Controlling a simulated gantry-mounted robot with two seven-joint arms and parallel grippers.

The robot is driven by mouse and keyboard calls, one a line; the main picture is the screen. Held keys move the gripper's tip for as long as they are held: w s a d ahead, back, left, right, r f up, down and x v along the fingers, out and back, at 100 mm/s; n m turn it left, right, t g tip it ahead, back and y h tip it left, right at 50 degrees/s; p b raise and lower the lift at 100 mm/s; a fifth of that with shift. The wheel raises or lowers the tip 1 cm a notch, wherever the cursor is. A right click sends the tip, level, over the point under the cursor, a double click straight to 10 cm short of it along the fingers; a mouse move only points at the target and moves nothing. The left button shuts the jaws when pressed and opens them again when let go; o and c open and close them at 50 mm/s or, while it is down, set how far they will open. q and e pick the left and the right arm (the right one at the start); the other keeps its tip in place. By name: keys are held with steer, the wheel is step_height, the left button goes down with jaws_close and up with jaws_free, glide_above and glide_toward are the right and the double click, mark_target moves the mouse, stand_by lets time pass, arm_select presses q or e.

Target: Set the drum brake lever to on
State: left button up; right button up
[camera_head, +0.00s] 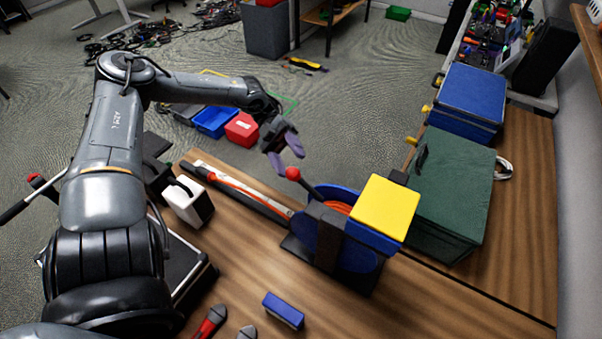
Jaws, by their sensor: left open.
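The drum brake lever (308,186) is a dark rod with a red ball knob (293,174), leaning up and to the left from the cable drum. The drum (340,246) is blue with orange-red cable inside, held in a dark stand (328,225) on the wooden table. My left gripper (286,155) is open, with its purple fingers just above and left of the red knob, seemingly apart from it. Nothing shows between its fingers. My right gripper is not in view. I see no marking that tells the lever's on or off position.
A yellow-topped blue box (384,209) stands right against the drum. A green case (455,185) and a blue case (470,100) stand further right. A long red and grey tool (240,189) lies left of the drum. A blue block (283,310) lies in front.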

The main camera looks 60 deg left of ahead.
mark_target(299, 177)
arm_select(q)
steer(key=d, duration=0.2)
steer(key=d+p, duration=0.1)
steer(key=d, duration=0.3)
steer(key=shift+s+d, duration=0.25)
steer(key=shift+d, duration=0.15)
jaws_close()
